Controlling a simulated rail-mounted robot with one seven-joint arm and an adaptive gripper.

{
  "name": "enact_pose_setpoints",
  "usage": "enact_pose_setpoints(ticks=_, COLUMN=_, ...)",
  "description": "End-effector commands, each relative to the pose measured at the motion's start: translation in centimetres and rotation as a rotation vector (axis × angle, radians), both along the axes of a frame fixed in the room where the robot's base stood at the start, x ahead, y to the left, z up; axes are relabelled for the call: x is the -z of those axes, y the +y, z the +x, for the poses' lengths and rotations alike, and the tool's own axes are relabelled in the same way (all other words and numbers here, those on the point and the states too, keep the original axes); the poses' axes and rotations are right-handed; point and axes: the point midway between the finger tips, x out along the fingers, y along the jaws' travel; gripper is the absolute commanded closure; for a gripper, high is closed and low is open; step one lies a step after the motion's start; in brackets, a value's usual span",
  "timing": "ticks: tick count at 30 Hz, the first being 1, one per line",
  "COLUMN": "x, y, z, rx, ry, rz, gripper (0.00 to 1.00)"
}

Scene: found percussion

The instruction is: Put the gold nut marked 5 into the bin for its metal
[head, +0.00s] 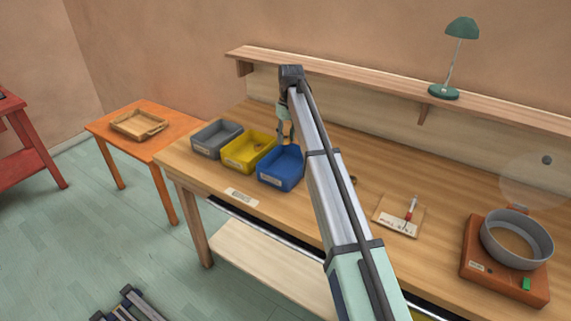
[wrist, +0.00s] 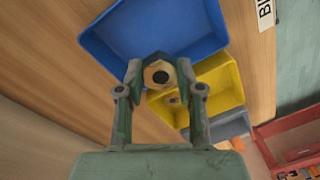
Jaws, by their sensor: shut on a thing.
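My gripper (wrist: 159,75) is shut on a hexagonal tan-gold nut (wrist: 157,72) with a dark hole; no number is readable on it. In the wrist view the nut shows over the edge between the blue bin (wrist: 155,15) and the yellow bin (wrist: 228,84). In the head view my gripper (head: 286,140) is near the back of the blue bin (head: 281,178) and yellow bin (head: 238,163); the nut is not clear there. The grey bin (head: 207,149) stands left of the yellow one. A small brownish thing (wrist: 173,100) shows in the yellow bin.
The bins stand on a wooden bench (head: 340,190) below a shelf (head: 380,88) with a green lamp (head: 461,30). A card with a red-tipped tool (head: 410,211) and an orange device with a round pan (head: 505,270) are right. An orange table (head: 100,128) holds a wooden tray (head: 139,135).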

Motion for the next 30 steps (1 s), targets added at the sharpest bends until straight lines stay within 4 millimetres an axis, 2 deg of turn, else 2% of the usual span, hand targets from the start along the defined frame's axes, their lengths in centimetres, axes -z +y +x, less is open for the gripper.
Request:
enact_pose_setpoints(ticks=6, x=5.1, y=-0.1, z=-0.2, rx=0.0, ry=0.002, rz=-0.001, gripper=1.0)
enact_pose_setpoints(ticks=10, x=7.3, y=0.0, z=-0.1, rx=0.0, ry=0.001, rz=-0.001, gripper=1.0)
enact_pose_setpoints(ticks=19, x=9.4, y=0.0, z=0.0, rx=0.001, ry=0.0, rz=0.0, gripper=1.0)
enact_pose_setpoints(ticks=27, x=12.7, y=0.0, z=0.0, rx=0.001, ry=0.001, rz=-0.001, gripper=1.0)
enact_pose_setpoints(ticks=30, x=13.1, y=0.0, z=0.0, rx=0.001, ry=-0.001, rz=0.0, gripper=1.0)
